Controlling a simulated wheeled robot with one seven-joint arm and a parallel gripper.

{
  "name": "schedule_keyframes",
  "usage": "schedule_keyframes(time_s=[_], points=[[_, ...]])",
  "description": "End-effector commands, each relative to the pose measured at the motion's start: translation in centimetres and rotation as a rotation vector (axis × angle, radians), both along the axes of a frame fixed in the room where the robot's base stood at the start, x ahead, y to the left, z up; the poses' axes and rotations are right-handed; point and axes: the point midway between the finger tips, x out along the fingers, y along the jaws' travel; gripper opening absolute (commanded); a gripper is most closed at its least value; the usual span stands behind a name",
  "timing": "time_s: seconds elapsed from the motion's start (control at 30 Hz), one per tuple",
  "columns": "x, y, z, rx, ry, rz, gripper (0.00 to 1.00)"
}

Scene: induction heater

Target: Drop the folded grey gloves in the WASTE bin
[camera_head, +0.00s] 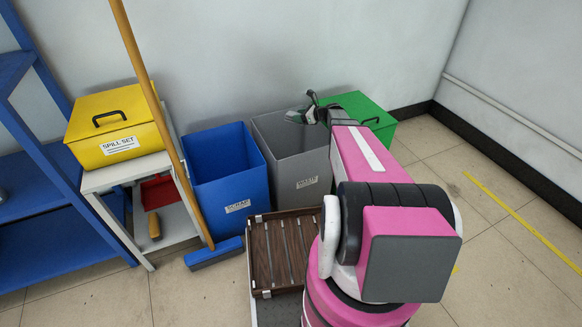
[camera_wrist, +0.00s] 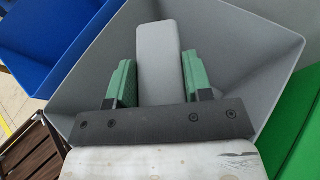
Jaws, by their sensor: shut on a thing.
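The grey bin (camera_head: 307,165) stands against the back wall, with a label on its front that reads WASTE. My gripper (camera_head: 310,110) is over the open top of this bin, toward its right rear side. In the wrist view, the green fingers of my gripper (camera_wrist: 157,78) are shut on the folded grey gloves (camera_wrist: 158,50), which show as a smooth pale grey slab between them. The grey bin's walls (camera_wrist: 240,35) surround the gloves in this view. The gloves are held and nothing visible supports them from below. Their exact height relative to the rim is hard to tell.
A blue bin (camera_head: 225,185) labelled SCRAP stands left of the grey bin, and a green box (camera_head: 365,108) stands to its right. A slatted brown tray (camera_head: 262,262) is in front. A broom (camera_head: 150,85) leans by a yellow case (camera_head: 115,130). Floor at right is clear.

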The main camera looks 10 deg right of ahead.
Motion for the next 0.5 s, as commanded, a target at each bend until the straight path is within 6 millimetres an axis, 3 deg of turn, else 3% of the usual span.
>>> schedule_keyframes(time_s=[0.33, 0.37, 0.4, 0.43, 0.5], points=[[-0.02, 0.00, -0.56, 0.000, 0.000, 0.000, 0.23], [-0.02, 0.00, -0.56, 0.000, 0.000, 0.000, 0.56], [-0.02, 0.00, -0.56, 0.000, 0.000, 0.000, 0.69], [-0.02, 0.00, -0.55, 0.000, 0.000, 0.000, 0.76], [-0.02, 0.00, -0.55, 0.000, 0.000, 0.000, 0.76]])
